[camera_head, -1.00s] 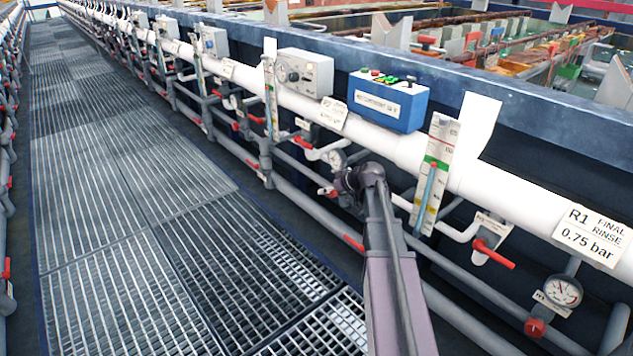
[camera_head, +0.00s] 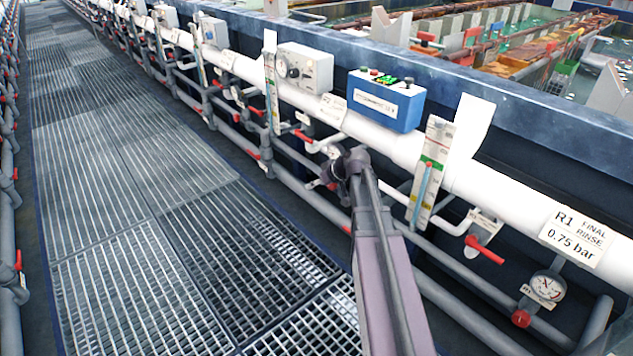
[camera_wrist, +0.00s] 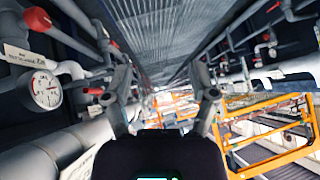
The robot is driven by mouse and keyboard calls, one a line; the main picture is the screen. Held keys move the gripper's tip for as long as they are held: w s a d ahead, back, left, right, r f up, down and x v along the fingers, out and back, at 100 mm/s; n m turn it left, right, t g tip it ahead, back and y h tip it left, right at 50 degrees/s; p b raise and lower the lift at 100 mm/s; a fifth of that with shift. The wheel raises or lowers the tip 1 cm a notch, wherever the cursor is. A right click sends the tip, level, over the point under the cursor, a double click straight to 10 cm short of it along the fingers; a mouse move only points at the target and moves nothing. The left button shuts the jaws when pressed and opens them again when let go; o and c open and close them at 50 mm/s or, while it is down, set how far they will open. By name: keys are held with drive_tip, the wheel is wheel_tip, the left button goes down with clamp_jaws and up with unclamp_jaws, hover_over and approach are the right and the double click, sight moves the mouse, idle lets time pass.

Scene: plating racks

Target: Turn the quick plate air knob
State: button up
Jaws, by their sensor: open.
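My gripper (camera_wrist: 162,82) is open and empty in the wrist view, its two fingers apart above the walkway. I cannot tell which knob is the quick plate air knob, as most labels are too small to read. A red knob (camera_head: 521,318) sits by a round gauge (camera_head: 545,289) at the lower right of the head view. In the wrist view a red knob (camera_wrist: 38,19) and a gauge (camera_wrist: 45,89) with a label are left of my gripper, apart from it.
The white pipe (camera_head: 480,190) carries a blue control box (camera_head: 387,101), a grey box (camera_head: 303,67) and a sign (camera_head: 576,236) reading R1 final rinse 0.75 bar. Red-handled valves (camera_head: 483,249) jut out below. The grating walkway (camera_head: 130,220) at left is clear. An orange frame (camera_wrist: 275,143) is at right.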

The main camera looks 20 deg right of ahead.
idle(0.4)
drive_tip(key=w+d+f+t+b, duration=0.3)
drive_tip(key=d+f+b, duration=0.3)
drive_tip(key=d+b, duration=0.3)
drive_tip(key=w+d+f+t+b, duration=0.3)
drive_tip(key=w+d+f+b, duration=0.2)
drive_tip(key=d+f+b, duration=0.2)
drive_tip(key=d+b, duration=0.2)
drive_tip(key=b, duration=0.1)
drive_tip(key=shift+d+h, duration=0.3)
drive_tip(key=shift+d, duration=0.05)
drive_tip(key=shift+w, duration=0.2)
drive_tip(key=b+x, duration=0.5)
drive_tip(key=x, duration=0.6)
drive_tip(key=shift+w+a+f, duration=0.15)
drive_tip(key=shift+w+f, duration=0.15)
drive_tip(key=shift+b+x, duration=0.35)
drive_tip(key=shift+x, duration=0.55)
drive_tip(key=shift+r, duration=0.1)
clamp_jaws()
